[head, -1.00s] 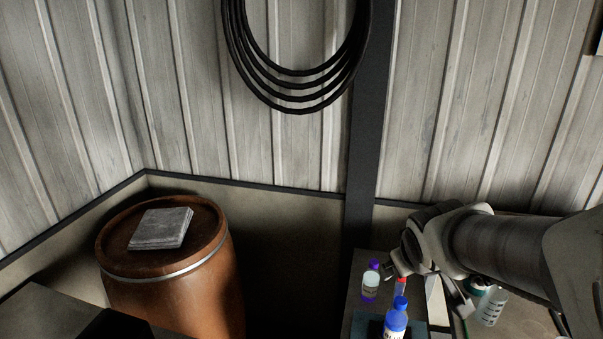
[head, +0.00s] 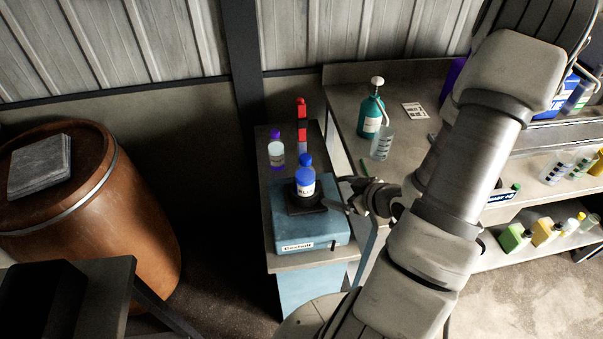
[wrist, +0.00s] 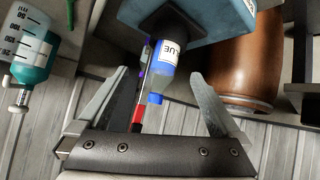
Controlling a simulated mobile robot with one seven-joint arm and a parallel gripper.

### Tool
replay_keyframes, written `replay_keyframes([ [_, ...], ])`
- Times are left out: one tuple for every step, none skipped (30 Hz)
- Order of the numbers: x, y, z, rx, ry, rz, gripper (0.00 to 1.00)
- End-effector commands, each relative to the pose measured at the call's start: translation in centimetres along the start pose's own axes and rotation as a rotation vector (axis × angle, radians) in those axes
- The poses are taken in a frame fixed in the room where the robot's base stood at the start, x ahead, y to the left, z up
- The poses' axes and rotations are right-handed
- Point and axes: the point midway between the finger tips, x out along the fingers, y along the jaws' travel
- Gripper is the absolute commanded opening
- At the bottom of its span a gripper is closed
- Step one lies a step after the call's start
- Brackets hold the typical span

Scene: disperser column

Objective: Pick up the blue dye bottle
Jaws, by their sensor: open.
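The blue dye bottle (head: 305,178) has a blue cap and a white label, and stands upright on the dark plate of a blue box-shaped device (head: 284,228). In the wrist view the bottle (wrist: 168,62) appears upside down between the spread fingers, its label reading "BLUE". My gripper (head: 342,195) is to the right of the bottle, near its height. In the wrist view my gripper (wrist: 158,100) is open and empty, with the bottle beyond or between its fingertips; I cannot tell if they touch it.
A purple-capped bottle (head: 277,152) and a red-topped item (head: 302,120) stand behind the device. A teal pump bottle (head: 371,115) and a clear beaker (head: 382,143) stand on the bench to the right. A brown barrel (head: 110,220) is at the left.

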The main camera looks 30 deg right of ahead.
Motion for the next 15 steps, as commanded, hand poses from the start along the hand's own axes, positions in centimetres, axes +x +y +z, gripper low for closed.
replay_keyframes([
  [-0.2,-0.6,1.0,0.047,0.045,-0.007,1.00],
  [-0.3,-0.8,1.2,0.067,0.076,-0.010,1.00],
  [-0.5,-1.1,1.4,0.090,0.115,-0.010,1.00],
  [-0.6,-1.3,1.5,0.107,0.143,-0.010,1.00],
  [-0.8,-1.5,1.6,0.122,0.168,-0.010,1.00],
  [-1.0,-1.7,1.6,0.141,0.199,-0.007,1.00],
  [-1.1,-1.8,1.6,0.153,0.218,-0.006,1.00],
  [-1.2,-1.9,1.6,0.162,0.236,-0.004,1.00],
  [-1.4,-2.0,1.5,0.173,0.254,-0.002,1.00],
  [-1.4,-2.0,1.5,0.178,0.265,0.000,1.00],
  [-1.5,-2.1,1.5,0.181,0.273,0.000,1.00],
  [-1.4,-2.1,1.5,0.184,0.281,0.001,1.00],
  [-1.3,-2.1,1.5,0.185,0.285,0.001,1.00],
  [-1.1,-2.1,1.5,0.185,0.286,0.001,1.00],
  [-0.8,-2.1,1.5,0.185,0.287,0.002,1.00],
])
